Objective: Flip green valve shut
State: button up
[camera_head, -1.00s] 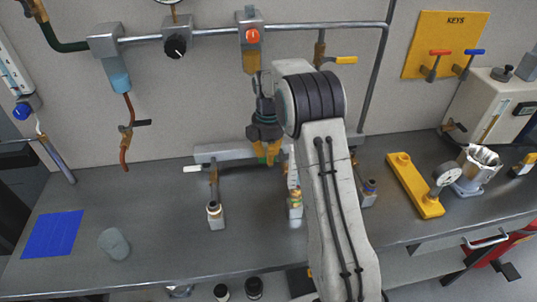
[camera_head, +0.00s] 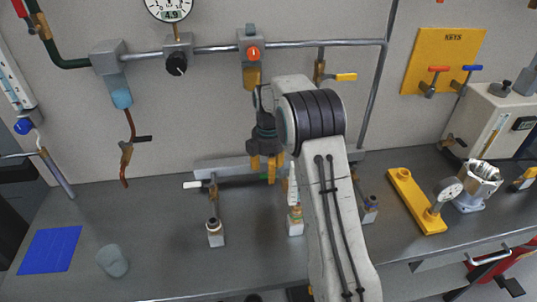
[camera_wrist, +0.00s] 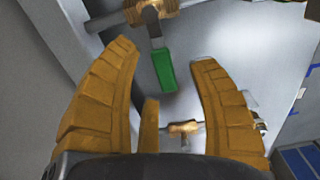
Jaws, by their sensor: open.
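The green valve handle (camera_wrist: 163,70) shows in the wrist view as a short green bar hanging from a grey stem below a brass valve body (camera_wrist: 150,10). It lies in line with the gap between my fingertips, just beyond them, and no touch shows. My gripper (camera_head: 265,172) has orange-yellow fingers, spread apart and empty, pointing down in the head view.
A white-handled valve (camera_head: 196,184) stands left of my gripper, and a yellow-handled one (camera_head: 343,77) is up on the right. A brass fitting (camera_wrist: 185,128) shows behind the fingers in the wrist view. The bench front left holds a blue mat (camera_head: 50,250) and grey lump (camera_head: 112,261).

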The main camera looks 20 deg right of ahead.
notch_tip(320, 180, up, 11)
dwell(0.5)
dwell(0.4)
jog(key=s+a+r+m+t, duration=0.1)
jog(key=s+a+r+m, duration=0.2)
jog(key=s, duration=0.4)
jog(key=s+a+r+m+t, duration=0.1)
jog(key=s+r+m, duration=0.3)
jog(key=s, duration=0.3)
jog(key=s+a+f+m+t, duration=0.1)
jog(key=s+m, duration=0.3)
jog(key=s, duration=0.4)
jog(key=s+f+m+t, duration=0.1)
jog(key=s+f+m, duration=0.3)
jog(key=s, duration=0.5)
jog(key=shift+s+a+f+m, duration=0.15)
jog(key=shift+a+m, duration=0.25)
